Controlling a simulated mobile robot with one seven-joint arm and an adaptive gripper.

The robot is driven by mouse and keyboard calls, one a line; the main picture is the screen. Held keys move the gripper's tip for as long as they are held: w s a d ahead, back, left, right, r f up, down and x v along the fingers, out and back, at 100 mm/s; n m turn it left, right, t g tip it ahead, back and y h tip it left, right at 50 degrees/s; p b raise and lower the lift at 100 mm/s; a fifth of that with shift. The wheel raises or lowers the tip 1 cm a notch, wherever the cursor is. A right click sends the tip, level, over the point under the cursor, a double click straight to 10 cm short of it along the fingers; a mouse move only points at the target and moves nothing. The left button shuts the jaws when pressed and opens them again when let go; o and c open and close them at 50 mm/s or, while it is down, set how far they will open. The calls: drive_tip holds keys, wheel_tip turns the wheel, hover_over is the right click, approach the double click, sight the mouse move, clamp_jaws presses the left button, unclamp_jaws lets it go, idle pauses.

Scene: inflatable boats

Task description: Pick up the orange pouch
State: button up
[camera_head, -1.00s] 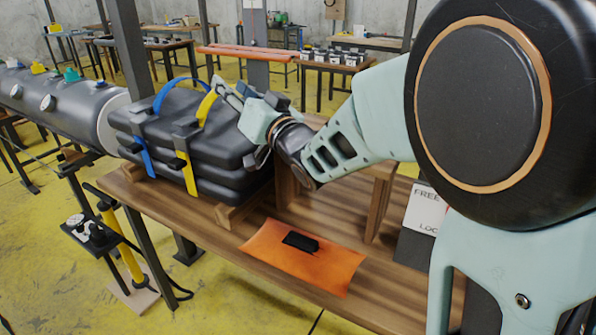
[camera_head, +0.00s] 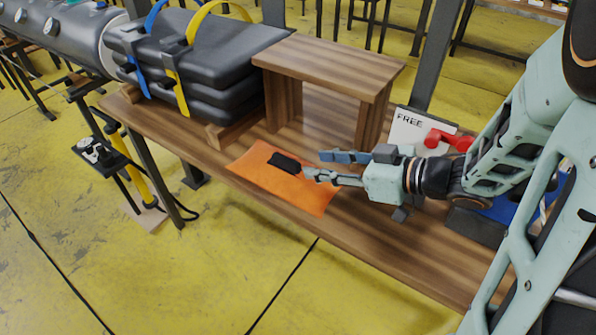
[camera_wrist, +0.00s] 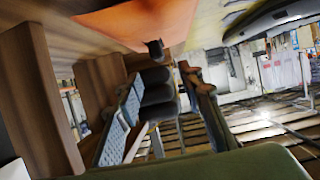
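The orange pouch (camera_head: 250,170) lies flat on the wooden workbench near its front edge, with a black handle or strap (camera_head: 285,163) on top. My gripper (camera_head: 313,165) is open and empty, reaching in from the right with its fingers pointing left towards the black handle. It is over or beside the pouch's right part; exact height and contact are unclear. In the wrist view, the pouch (camera_wrist: 135,22) shows at the top, with the black handle (camera_wrist: 155,50) just beyond the gap between the two spread fingers (camera_wrist: 160,74).
A wooden stand (camera_head: 325,65) rises behind the pouch. Strapped black folded bundles (camera_head: 205,65) sit at the left of the bench. A white sign (camera_head: 408,128) reading "FREE" and a red object (camera_head: 448,140) are behind my gripper. Bare bench (camera_head: 400,250) lies in front.

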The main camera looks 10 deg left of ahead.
sight(288, 159)
drive_tip(key=shift+a+f, duration=0.3)
drive_tip(key=shift+f, duration=0.05)
drive_tip(key=b+x, duration=0.1)
drive_tip(key=x, duration=0.3)
drive_tip(key=shift+w+b+x, duration=0.2)
drive_tip(key=shift+b+x, duration=0.75)
drive_tip(key=shift+x, duration=2.05)
drive_tip(key=shift+r, duration=0.25)
drive_tip(key=shift+c, duration=0.2)
clamp_jaws()
